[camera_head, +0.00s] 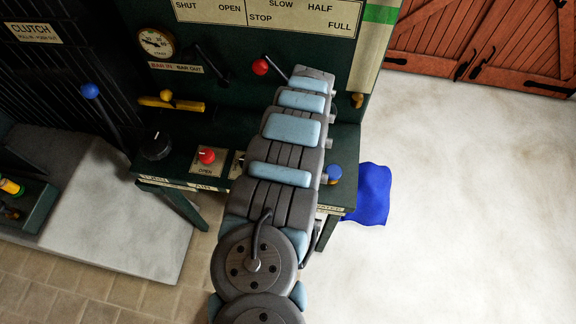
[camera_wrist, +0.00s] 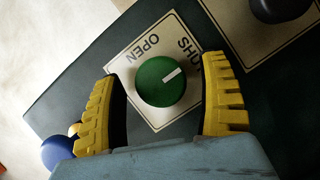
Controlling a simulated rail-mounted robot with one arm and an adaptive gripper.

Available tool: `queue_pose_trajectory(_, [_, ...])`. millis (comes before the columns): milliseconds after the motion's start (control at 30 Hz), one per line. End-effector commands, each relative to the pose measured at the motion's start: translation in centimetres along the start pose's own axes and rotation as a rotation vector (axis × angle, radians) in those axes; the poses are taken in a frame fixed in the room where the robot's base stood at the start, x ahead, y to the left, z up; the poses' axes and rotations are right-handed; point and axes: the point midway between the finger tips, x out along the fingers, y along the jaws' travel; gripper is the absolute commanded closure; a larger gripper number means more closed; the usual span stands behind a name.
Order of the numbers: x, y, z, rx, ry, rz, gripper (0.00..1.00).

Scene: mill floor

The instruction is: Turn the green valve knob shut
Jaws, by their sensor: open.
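The green valve knob (camera_wrist: 161,80) shows in the wrist view on a cream plate (camera_wrist: 118,66) lettered OPEN and SHUT. Its white mark points to the upper right, on the side of the SHUT lettering. My gripper (camera_wrist: 165,108) is open, with one yellow finger on each side of the knob. A gap shows between the knob and each finger. In the head view my arm hides the green knob, and the fingers cannot be seen.
A black knob (camera_wrist: 282,8) is at the wrist view's upper right, a blue ball (camera_wrist: 57,152) at lower left. In the head view, the console carries a red knob (camera_head: 207,155), a black dial (camera_head: 156,146), a red-tipped lever (camera_head: 260,67) and a blue knob (camera_head: 335,173).

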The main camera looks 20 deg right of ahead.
Motion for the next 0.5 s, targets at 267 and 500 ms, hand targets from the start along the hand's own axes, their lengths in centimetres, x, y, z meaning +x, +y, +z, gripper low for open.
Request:
queue_pose_trajectory(267, [-3.6, 0.0, -0.2, 0.0, 0.007, -0.003, 0.24])
queue_pose_trajectory(500, [-8.3, -0.1, -0.1, 0.0, 0.004, -0.002, 0.24])
